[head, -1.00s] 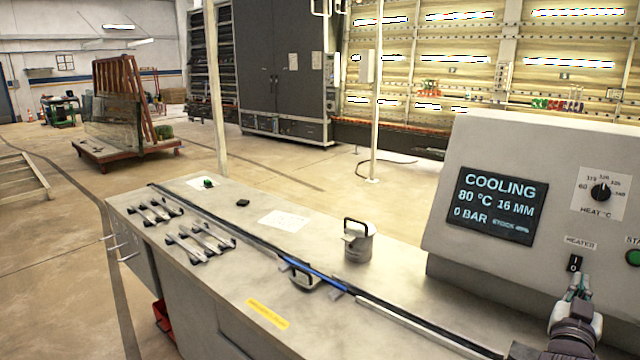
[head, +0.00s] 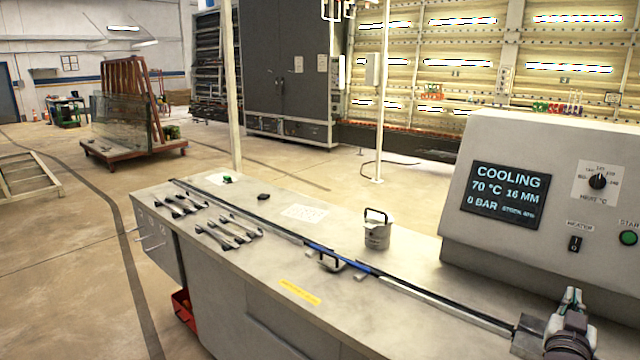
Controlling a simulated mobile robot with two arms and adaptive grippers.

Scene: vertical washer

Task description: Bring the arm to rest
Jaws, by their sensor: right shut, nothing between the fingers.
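My right gripper (head: 573,302) is at the lower right in the head view, in front of the control panel (head: 540,190) and above the workbench. It points up, its fingers are closed together and it holds nothing. It is below the black heater switch (head: 575,243) and apart from it. The panel's dark screen (head: 505,194) reads COOLING, 70 °C, 16 MM, 0 BAR. A heat dial (head: 597,182) and a green start button (head: 628,238) are also on the panel. My left gripper is not in view.
On the workbench (head: 255,290) are a metal canister (head: 377,233) with a handle, several wrench-like tools (head: 226,233), a paper sheet (head: 304,213) and a long dark rail (head: 265,223) with a blue section. A red bin (head: 184,308) sits low by the bench. Open floor lies to the left.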

